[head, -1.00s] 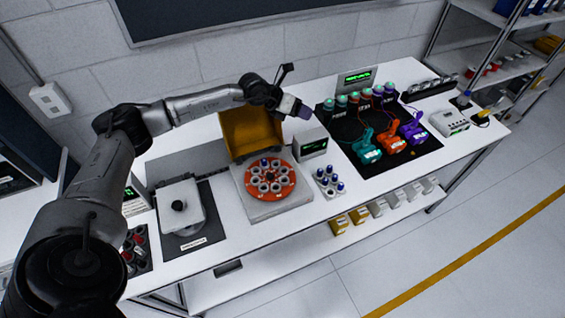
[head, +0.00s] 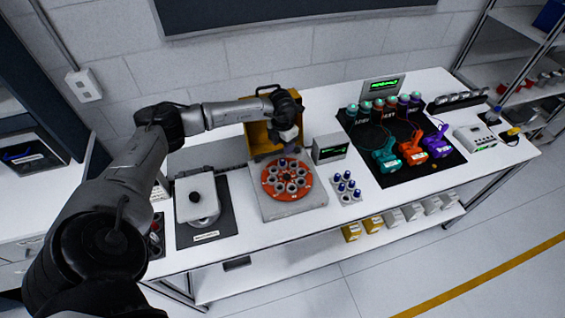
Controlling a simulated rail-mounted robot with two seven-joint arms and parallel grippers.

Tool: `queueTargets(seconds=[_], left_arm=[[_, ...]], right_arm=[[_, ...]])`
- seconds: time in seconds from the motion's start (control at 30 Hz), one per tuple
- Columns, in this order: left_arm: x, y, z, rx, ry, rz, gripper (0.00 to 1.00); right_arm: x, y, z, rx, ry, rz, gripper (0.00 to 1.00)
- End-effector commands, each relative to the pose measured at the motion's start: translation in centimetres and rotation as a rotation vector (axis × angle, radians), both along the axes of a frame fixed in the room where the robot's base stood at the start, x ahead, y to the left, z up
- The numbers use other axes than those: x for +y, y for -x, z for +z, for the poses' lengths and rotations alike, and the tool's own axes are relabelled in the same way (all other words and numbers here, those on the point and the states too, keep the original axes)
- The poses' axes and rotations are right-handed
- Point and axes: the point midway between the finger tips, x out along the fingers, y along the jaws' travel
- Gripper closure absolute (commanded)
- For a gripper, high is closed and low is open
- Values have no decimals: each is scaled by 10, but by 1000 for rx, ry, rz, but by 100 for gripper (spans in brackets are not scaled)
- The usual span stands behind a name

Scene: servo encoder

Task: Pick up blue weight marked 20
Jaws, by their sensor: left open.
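I cannot make out a blue weight marked 20; no marking is legible at this size. Small blue-topped pieces (head: 345,188) stand in a pale holder right of the orange-red round rotor (head: 287,179), and one or two blue tops also show on the rotor. My left gripper (head: 288,137) is open and points down in front of the yellow open box (head: 257,134), above the back of the rotor. I see nothing held in it. Its fingertips are small and partly blurred. My right gripper is not in view.
A grey display box (head: 330,149) stands right of the rotor. A dark rack (head: 460,101) is at back right. The front table strip is clear.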

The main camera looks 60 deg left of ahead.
Motion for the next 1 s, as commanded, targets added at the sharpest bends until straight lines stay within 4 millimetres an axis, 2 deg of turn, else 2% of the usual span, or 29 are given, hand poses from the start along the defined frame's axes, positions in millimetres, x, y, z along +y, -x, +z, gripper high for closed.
queueTargets(seconds=[0.13, 0.43, 0.73, 1.0], left_arm=[[0, 0, -19, 1, 1, -1, 47], [-1, 1, -35, 1, 1, -1, 47], [-2, 1, -72, 0, 2, -1, 47], [-2, 1, -80, -1, 1, -2, 47]], right_arm=[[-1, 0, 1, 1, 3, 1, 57], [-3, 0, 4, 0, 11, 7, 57], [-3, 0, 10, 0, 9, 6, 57], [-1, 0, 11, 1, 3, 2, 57]])
